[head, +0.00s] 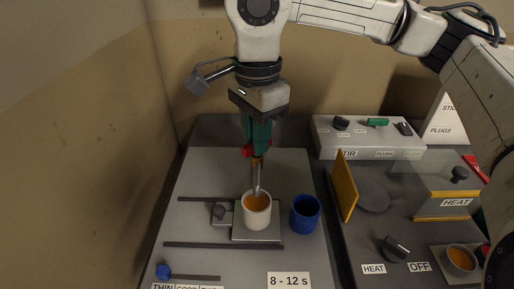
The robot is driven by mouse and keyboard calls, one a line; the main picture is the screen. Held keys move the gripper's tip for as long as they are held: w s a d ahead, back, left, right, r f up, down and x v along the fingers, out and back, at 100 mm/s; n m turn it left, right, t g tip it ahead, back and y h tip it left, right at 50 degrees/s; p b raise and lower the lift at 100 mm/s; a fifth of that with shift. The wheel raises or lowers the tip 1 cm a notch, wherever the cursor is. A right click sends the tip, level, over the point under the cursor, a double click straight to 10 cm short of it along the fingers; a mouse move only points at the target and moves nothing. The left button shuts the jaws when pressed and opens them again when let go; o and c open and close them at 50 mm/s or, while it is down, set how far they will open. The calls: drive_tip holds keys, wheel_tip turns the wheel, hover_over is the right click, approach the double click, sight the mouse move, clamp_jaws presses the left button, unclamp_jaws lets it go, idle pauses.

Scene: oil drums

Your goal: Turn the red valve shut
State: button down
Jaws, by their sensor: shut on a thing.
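No red valve can be made out for certain. My gripper (258,122) points down at the middle and is shut on a green-handled tool (260,134). A small red part (247,151) shows at the left of the tool; I cannot tell whether it is a valve. Below it the tool has an orange-brown section and a thin metal rod (256,178). The rod reaches down to the mouth of a white cup (257,215) holding orange liquid; its lower tip is hard to make out. The fingertips are partly hidden against the tool.
A blue cup (305,214) stands right of the white cup. Rails and a grey clamp (222,213) lie left. A yellow upright panel (346,187), a heater box (446,195), a knob (395,248) and another orange-filled cup (461,258) stand right. A switch box (368,138) is behind.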

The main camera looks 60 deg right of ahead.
drive_tip(key=m+b, duration=0.3)
drive_tip(key=m, duration=0.1)
drive_tip(key=shift+f, duration=0.1)
drive_tip(key=shift+m+b, duration=0.65)
drive_tip(key=shift+m, duration=0.95)
drive_tip(key=c, duration=1.1)
unclamp_jaws()
drive_tip(key=shift+r, duration=0.2)
wheel_tip(320, 180, up, 11)
drive_tip(key=shift+f+p, duration=0.15)
drive_tip(key=shift+p, duration=0.6)
